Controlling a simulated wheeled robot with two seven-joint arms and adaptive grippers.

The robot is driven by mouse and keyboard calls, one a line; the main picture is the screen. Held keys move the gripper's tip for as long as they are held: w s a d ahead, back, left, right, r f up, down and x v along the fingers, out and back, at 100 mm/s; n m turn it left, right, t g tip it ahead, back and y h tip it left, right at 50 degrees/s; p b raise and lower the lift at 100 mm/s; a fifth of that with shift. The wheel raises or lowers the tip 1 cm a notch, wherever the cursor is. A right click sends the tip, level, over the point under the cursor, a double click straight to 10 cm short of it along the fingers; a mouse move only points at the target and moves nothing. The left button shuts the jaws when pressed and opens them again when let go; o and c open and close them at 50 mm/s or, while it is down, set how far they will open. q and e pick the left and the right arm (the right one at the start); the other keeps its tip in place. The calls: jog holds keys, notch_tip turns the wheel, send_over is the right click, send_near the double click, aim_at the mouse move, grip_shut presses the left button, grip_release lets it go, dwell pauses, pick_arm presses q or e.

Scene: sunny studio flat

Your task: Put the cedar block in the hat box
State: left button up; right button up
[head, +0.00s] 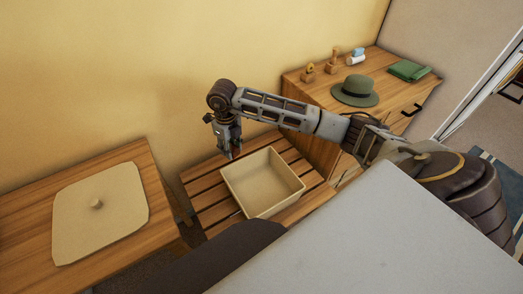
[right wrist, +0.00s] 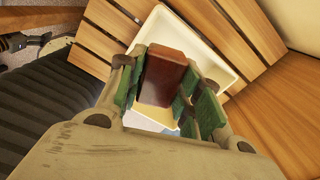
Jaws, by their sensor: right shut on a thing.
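The hat box (head: 236,193) is an open cream box with an empty-looking inside, standing on a slatted wooden bench. My right gripper (head: 231,151) points down at the box's far left corner, seemingly above the rim. In the right wrist view the gripper (right wrist: 165,100) is shut on the reddish-brown cedar block (right wrist: 163,76), between its green-padded fingers. The cream box (right wrist: 205,46) shows behind and below the block there. I cannot make out the block in the head view. My left gripper is not in view.
A cream lid (head: 118,212) with a round knob lies on the wooden table (head: 35,216) at left. The dresser (head: 314,93) at the back right carries a green hat (head: 356,91), a folded green cloth (head: 408,70) and several small items. Bare bench slats (head: 205,187) lie left of the box.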

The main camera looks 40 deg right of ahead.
notch_tip(320, 180, down, 2)
jog(key=m, duration=0.1)
jog(key=m+b, duration=0.2)
jog(key=shift+s+d+f+m, duration=0.15)
jog(key=shift+f+m, duration=0.1)
jog(key=shift+m, duration=0.15)
jog(key=f+m+b, duration=0.2)
jog(key=m, duration=0.1)
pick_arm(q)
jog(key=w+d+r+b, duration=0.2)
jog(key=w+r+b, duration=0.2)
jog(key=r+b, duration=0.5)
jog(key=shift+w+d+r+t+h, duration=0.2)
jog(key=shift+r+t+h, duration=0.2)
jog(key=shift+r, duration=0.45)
pick_arm(e)
jog(key=m, duration=2)
send_over(243, 187)
notch_tip(243, 187, down, 11)
jog(key=shift+f, duration=0.2)
jog(key=shift+s, duration=0.1)
